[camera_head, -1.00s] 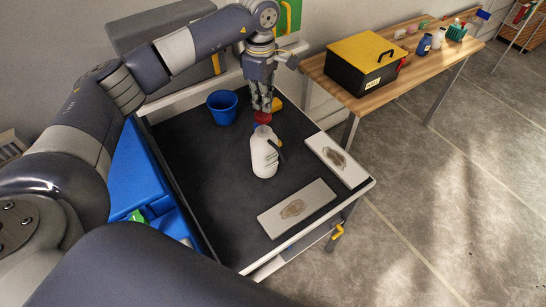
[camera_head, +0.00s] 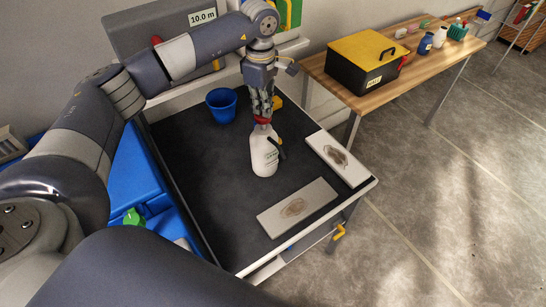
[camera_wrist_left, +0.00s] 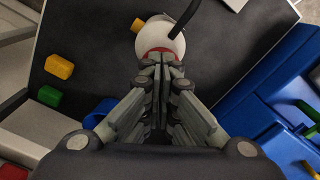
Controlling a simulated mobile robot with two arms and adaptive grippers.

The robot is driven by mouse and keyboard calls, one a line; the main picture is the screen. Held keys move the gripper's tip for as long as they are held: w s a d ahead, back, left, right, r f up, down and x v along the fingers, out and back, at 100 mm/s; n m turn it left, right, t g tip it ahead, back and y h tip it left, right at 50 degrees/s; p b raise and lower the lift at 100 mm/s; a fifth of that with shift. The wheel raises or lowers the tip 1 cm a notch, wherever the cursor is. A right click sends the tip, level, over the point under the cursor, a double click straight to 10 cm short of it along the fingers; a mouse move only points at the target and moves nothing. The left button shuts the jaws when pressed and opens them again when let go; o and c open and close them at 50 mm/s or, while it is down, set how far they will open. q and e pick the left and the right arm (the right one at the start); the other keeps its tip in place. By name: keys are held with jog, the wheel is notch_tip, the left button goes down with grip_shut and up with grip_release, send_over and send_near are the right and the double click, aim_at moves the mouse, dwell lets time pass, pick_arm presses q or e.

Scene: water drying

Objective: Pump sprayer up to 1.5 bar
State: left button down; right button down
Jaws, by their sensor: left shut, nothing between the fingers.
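The white sprayer bottle (camera_head: 263,155) stands upright on the black tray top of the cart (camera_head: 190,160). Its red pump knob (camera_head: 262,120) is on top, with a dark handle or hose at its right side. My left gripper (camera_head: 262,113) is shut with nothing between its fingers, and its fingertips are right over the red knob, seemingly touching it. In the left wrist view the closed fingertips (camera_wrist_left: 160,62) cover part of the red knob (camera_wrist_left: 158,52), above the white bottle (camera_wrist_left: 160,36). No pressure gauge can be read. My right gripper is not in view.
A blue bucket (camera_head: 222,104) stands behind and left of the sprayer. Two stained pale slabs lie on the tray, one at the right (camera_head: 337,158) and one in front (camera_head: 297,208). A wooden table (camera_head: 400,72) holds a black-yellow box (camera_head: 363,62).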

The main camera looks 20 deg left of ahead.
pick_arm(q)
jog(key=shift+f+b, duration=0.45)
jog(key=shift+f, duration=0.3)
jog(key=shift+r+p, duration=1.4)
jog(key=shift+r, duration=1)
notch_tip(320, 180, up, 5)
jog(key=p, duration=0.3)
